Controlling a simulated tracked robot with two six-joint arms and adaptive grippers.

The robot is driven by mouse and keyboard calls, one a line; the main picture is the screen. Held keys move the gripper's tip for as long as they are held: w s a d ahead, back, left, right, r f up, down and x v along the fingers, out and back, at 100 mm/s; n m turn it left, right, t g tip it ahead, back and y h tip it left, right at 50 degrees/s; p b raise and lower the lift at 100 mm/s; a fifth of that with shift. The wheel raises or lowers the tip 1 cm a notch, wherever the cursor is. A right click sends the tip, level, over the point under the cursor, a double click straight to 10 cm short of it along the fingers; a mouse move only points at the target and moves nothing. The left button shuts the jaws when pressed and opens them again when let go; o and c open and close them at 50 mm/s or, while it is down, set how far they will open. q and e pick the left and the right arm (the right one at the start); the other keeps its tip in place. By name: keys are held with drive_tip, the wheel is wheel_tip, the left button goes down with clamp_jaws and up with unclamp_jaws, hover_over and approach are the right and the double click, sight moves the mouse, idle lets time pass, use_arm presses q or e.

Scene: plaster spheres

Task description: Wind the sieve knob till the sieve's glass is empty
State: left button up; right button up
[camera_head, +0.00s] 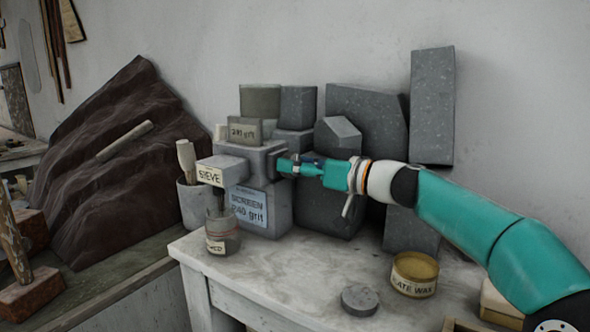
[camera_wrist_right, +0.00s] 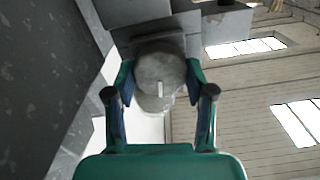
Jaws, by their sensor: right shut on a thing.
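The sieve (camera_head: 265,215) is a grey box-shaped machine at the back left of the table, with a "SIEVE" label and a blue "SCREEN" label. An olive-grey vessel (camera_head: 260,101), seemingly its glass, stands on top; its fill level is unclear. My right gripper (camera_head: 287,166) reaches the sieve's right side. In the right wrist view its two fingers are shut on a round grey knob (camera_wrist_right: 160,68) with a pale mark. In the head view the fingers hide the knob. A labelled jar (camera_head: 222,238) stands below the sieve's front spout. My left gripper is not in view.
Grey stone blocks (camera_head: 432,105) stand behind my right arm. A tin of wax (camera_head: 414,275) and a grey disc (camera_head: 360,300) sit on the table's front right. A pot (camera_head: 192,205) with a wooden-handled tool stands left of the sieve. The table's front middle is clear.

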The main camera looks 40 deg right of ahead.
drive_tip(key=shift+w+d+f+m+p, duration=0.1)
drive_tip(key=shift+f+m+p, duration=0.1)
drive_tip(key=shift+m, duration=3.65)
drive_tip(key=shift+s+f+m+p, duration=0.1)
drive_tip(key=shift+f+m+p, duration=0.15)
drive_tip(key=shift+m, duration=3.55)
drive_tip(key=shift+w+d+f+m+p, duration=0.1)
drive_tip(key=shift+f+m+p, duration=0.1)
drive_tip(key=shift+m, duration=3.65)
drive_tip(key=o, duration=1.1)
drive_tip(key=shift+r, duration=0.1)
